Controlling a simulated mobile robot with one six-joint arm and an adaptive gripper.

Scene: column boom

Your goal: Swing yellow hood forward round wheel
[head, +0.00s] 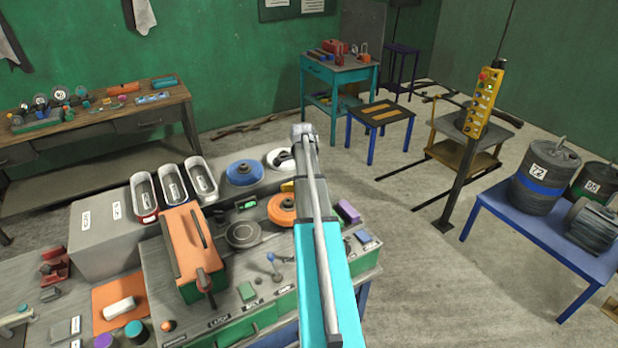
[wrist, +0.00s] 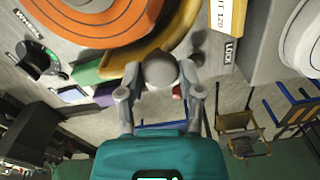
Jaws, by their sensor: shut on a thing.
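The yellow hood (wrist: 150,52) shows in the wrist view as a curved band along the lower right edge of the orange wheel (wrist: 95,28), beside its rim. A small yellow part of the hood (head: 288,186) shows in the head view, next to the orange wheel (head: 281,209); my arm covers much of that spot. My gripper (wrist: 160,82) is shut on a round grey knob (wrist: 160,69) at the hood's edge. The knob and fingers hide how it joins the hood.
A blue wheel (head: 244,172) and a white wheel (head: 278,157) stand near the orange one. A purple block (head: 348,211) lies to its right. An orange-topped box (head: 185,245) stands left on the bench. Open floor lies right of the bench.

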